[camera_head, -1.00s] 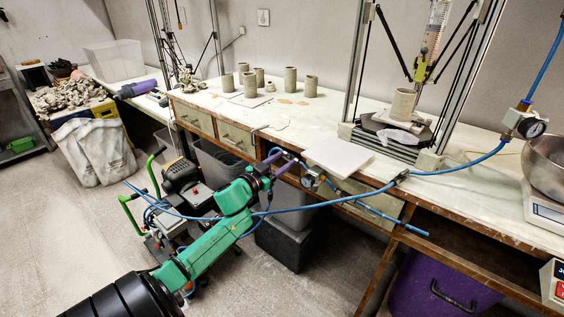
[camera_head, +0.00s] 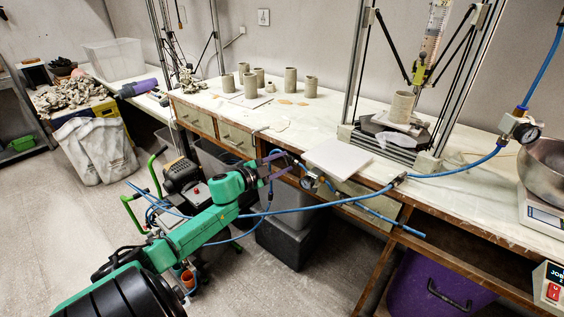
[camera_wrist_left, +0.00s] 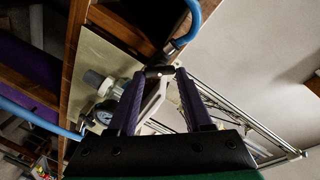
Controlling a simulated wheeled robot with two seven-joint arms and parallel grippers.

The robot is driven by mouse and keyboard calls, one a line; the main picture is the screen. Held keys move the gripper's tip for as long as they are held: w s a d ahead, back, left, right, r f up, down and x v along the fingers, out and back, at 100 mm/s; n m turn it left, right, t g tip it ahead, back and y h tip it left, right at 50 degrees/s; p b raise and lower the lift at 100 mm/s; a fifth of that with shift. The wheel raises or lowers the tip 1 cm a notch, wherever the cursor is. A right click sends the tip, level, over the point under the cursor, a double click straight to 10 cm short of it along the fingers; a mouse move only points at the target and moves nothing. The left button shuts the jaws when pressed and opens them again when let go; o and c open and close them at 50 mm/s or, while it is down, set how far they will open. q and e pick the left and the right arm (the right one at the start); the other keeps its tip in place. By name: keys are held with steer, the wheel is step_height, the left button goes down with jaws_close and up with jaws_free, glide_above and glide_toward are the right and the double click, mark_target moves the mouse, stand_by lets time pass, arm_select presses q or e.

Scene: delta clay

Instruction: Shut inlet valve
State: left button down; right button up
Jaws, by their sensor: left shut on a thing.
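My left gripper (camera_head: 288,159) has purple fingers and reaches the blue air line at the front edge of the bench. In the left wrist view its fingertips (camera_wrist_left: 164,73) are closed on a small dark part, which I take to be the inlet valve's handle. A pale metal lever-like piece (camera_wrist_left: 154,102) shows between the fingers. The valve body is mostly hidden in the head view. My right gripper is not in view.
The wooden bench (camera_head: 470,194) carries a white board (camera_head: 337,157), several clay cylinders (camera_head: 290,82) and a delta printer frame (camera_head: 361,70). A blue hose (camera_head: 325,205) crosses in front of the bench. A compressor (camera_head: 181,174) and grey bins stand below.

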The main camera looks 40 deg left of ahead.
arm_select(q)
steer(key=m+g, duration=0.1)
steer(key=m, duration=0.4)
steer(key=shift+h+p, duration=0.3)
steer(key=shift+p, duration=0.1)
steer(key=m+g, duration=0.1)
steer(key=m, duration=0.3)
steer(key=shift+m+p, duration=0.3)
steer(key=shift+p, duration=0.1)
steer(key=shift+c, duration=1.6)
jaws_free()
steer(key=shift+s, duration=0.15)
steer(key=p+v, duration=0.3)
steer(key=v, duration=1.1)
steer(key=shift+r, duration=0.3)
